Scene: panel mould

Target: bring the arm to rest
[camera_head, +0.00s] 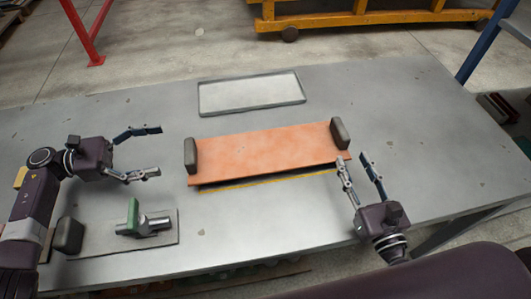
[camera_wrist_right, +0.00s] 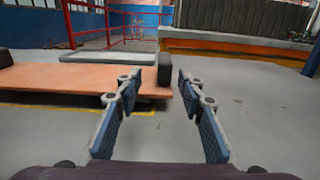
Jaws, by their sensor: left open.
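My left gripper (camera_head: 157,151) is open and empty above the left part of the grey table. My right gripper (camera_head: 352,158) is open at the right end of the orange panel (camera_head: 262,148). The panel carries an upright dark block at its left end (camera_head: 190,155) and another at its right end (camera_head: 340,133). In the right wrist view the right fingers (camera_wrist_right: 160,70) stand apart. The right block (camera_wrist_right: 164,68) shows between their tips, with no visible grip on it.
A yellow line (camera_head: 270,181) runs along the panel's near side. A shallow grey tray (camera_head: 252,110) lies behind it. A metal tool with a green part (camera_head: 133,214) lies on a mat (camera_head: 108,238), beside a dark block (camera_head: 69,236). The table's right part is clear.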

